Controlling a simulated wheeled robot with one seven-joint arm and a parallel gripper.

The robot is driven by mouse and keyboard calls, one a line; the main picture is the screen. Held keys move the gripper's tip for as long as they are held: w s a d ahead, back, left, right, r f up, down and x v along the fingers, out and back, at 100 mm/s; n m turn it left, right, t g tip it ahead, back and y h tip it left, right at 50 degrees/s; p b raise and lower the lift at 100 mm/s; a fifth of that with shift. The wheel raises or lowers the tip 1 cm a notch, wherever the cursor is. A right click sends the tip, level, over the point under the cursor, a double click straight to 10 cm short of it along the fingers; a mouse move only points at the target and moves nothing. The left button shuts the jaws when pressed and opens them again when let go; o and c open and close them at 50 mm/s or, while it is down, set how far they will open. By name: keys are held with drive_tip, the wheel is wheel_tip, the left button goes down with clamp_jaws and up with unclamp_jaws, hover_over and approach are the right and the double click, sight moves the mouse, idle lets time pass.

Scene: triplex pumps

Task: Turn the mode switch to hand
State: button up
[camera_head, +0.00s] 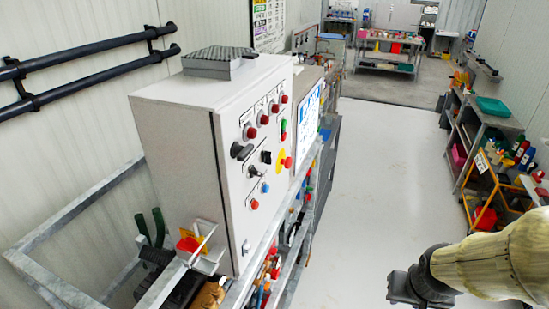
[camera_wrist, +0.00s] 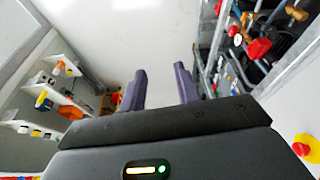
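The grey control cabinet (camera_head: 170,130) stands left of centre in the head view, its front facing right. The front carries black rotary switches: a larger knob (camera_head: 241,151), a small one (camera_head: 266,157) and one with a pale handle (camera_head: 254,171). Their labels are too small to read, so I cannot tell which is the mode switch or its setting. My gripper (camera_wrist: 161,87) shows in the wrist view with its two dark purple fingers apart and nothing between them. It points over pale floor, away from the switches. In the head view, I cannot make out its fingers.
Red lamps (camera_head: 263,119), a red button on yellow (camera_head: 286,162) and a blue button (camera_head: 265,188) surround the switches. Metal frame rails (camera_head: 75,215) stand below the cabinet. A shelf rack (camera_head: 485,120) stands at the right. The pale floor (camera_head: 375,170) between is clear.

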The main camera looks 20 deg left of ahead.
sight(268, 158)
drive_tip(key=w+a+r+n+t+y, duration=0.2)
drive_tip(key=w+r+t, duration=0.25)
drive_tip(key=w, duration=0.65)
drive_tip(key=w+a+r+n+t+y, duration=0.2)
drive_tip(key=w+r+t, duration=0.3)
drive_tip(key=w, duration=0.5)
drive_tip(key=w+a+r+n+y, duration=0.3)
drive_tip(key=a+r+n+y, duration=0.2)
drive_tip(key=a+r+y, duration=0.15)
drive_tip(key=s+a+r+n+g+y, duration=0.1)
drive_tip(key=s+a+n+g+y, duration=0.5)
drive_tip(key=g, duration=0.6)
drive_tip(key=shift+s+n+y+b, duration=0.3)
drive_tip(key=shift+s+n+y, duration=0.35)
drive_tip(key=shift+n+y, duration=0.25)
drive_tip(key=shift+a+r+t, duration=0.1)
drive_tip(key=shift+a+t, duration=0.1)
drive_tip(key=shift+t, duration=0.05)
drive_tip(key=w+a+p, duration=0.1)
drive_tip(key=a+p, duration=0.6)
drive_tip(key=a, duration=1)
drive_tip(key=shift+w, duration=0.25)
